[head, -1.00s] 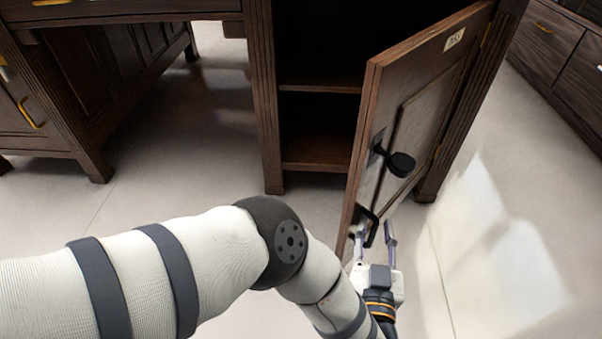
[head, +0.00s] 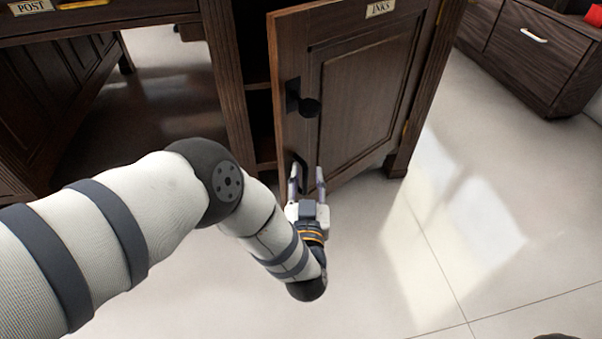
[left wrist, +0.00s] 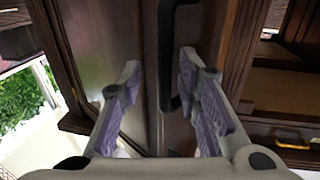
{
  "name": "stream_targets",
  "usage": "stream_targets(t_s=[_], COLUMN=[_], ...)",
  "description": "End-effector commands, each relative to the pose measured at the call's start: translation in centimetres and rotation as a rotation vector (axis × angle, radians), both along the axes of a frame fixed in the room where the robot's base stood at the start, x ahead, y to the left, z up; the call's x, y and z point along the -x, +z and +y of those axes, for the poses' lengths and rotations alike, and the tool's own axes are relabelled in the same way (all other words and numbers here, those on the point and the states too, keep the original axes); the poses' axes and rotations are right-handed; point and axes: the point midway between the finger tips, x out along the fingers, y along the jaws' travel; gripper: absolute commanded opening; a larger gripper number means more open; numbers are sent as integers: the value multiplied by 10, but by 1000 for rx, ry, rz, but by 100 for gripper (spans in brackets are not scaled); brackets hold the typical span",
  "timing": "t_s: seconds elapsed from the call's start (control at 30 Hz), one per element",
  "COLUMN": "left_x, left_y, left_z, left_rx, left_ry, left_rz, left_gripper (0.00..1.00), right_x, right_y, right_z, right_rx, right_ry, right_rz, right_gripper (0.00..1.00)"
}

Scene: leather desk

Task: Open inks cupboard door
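The inks cupboard door (head: 365,90) is dark panelled wood with an INKS label (head: 380,8) at its top. It stands partly open, hinged on the right, with a dark gap along its left edge. My left gripper (head: 306,181) is at the lower left of the door by the handle. In the left wrist view, its fingers (left wrist: 158,85) are spread, with the handle (left wrist: 166,60) between them; contact is unclear. My right gripper is out of view.
The cupboard's dark interior (head: 262,120) shows left of the door. Desk drawers (head: 90,22) are at the upper left. A wooden drawer unit (head: 535,50) stands at the right. The pale tiled floor (head: 490,200) is clear in front and to the right.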

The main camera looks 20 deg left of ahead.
Motion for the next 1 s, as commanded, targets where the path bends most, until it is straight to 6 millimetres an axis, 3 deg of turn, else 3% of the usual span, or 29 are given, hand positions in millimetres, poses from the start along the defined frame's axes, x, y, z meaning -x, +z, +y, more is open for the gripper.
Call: stream_targets(t_s=[0.5,1.0], left_x=[-3,30], left_y=[1,1], left_z=[6,-24], left_rx=[0,0], left_ry=[11,11], left_rz=[0,1], left_gripper=[31,31], right_x=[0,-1], right_y=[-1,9], right_z=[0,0], right_rx=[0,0], right_ry=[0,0], right_rz=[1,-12], right_gripper=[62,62])
